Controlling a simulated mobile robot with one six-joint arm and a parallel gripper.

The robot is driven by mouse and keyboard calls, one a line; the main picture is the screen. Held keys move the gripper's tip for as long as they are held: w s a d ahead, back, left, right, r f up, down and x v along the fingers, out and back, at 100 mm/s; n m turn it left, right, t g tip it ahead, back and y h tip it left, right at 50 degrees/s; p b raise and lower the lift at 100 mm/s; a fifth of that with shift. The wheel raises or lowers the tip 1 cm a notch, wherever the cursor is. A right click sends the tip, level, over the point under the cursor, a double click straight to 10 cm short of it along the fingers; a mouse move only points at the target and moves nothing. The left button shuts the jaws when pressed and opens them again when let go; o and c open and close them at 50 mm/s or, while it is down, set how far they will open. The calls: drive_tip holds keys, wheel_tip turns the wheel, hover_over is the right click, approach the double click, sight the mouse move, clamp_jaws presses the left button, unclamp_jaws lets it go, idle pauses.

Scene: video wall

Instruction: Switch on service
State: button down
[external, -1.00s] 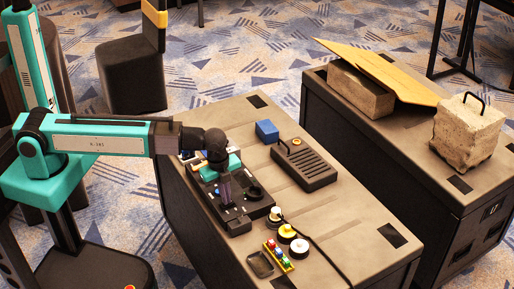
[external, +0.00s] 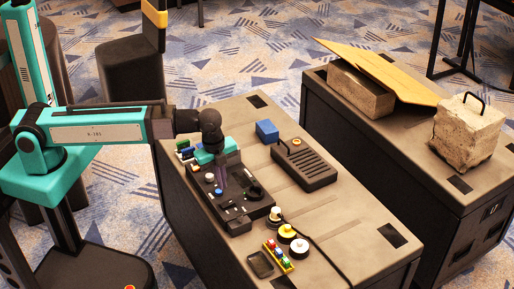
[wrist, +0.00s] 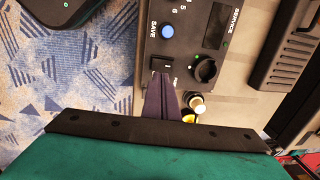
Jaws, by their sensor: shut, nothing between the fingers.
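The black control panel (external: 238,218) lies on the case top. In the wrist view the word SERVICE (wrist: 231,30) is printed near its right edge, with a small green light (wrist: 225,45) beside it. A round black knob (wrist: 205,69) sits below this label. A black rocker switch (wrist: 161,64) is left of the knob, and a blue button (wrist: 167,31) marked SAVE is above the rocker. My gripper (wrist: 163,78) is shut and empty, its purple fingers just below the rocker in the picture. In the external view my gripper (external: 224,184) hangs over the panel; contact cannot be told.
A black vented box (external: 305,170) and a blue block (external: 267,131) stand beside the panel. The case edge is left of the panel.

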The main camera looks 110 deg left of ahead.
wheel_tip(320, 180, up, 6)
drive_tip(key=b, duration=0.1)
hover_over(232, 202)
drive_tip(key=s+d, duration=0.3)
drive_tip(key=shift+s+a+r, duration=0.15)
drive_tip(key=shift+w+a+f+b, duration=0.25)
drive_tip(key=shift+w+b, duration=0.1)
drive_tip(key=shift+b, duration=1.25)
drive_tip(key=shift+w+a+r+b, duration=0.15)
drive_tip(key=shift+r+b, duration=0.05)
drive_tip(key=shift+b, duration=0.65)
drive_tip(key=shift+r, duration=0.15)
drive_tip(key=shift+f, duration=0.2)
drive_tip(key=shift+w+a+f+p, duration=0.25)
drive_tip(key=shift+f+p, duration=0.15)
drive_tip(key=shift+f, duration=1.85)
drive_tip(key=shift+w+a+f+p, duration=0.3)
drive_tip(key=shift+f+p, duration=0.05)
drive_tip(key=shift+f, duration=1.85)
drive_tip(key=shift+w+a+f+p, duration=0.25)
drive_tip(key=shift+f+p, duration=0.15)
drive_tip(key=shift+f, duration=1.85)
drive_tip(key=shift+w, duration=0.1)
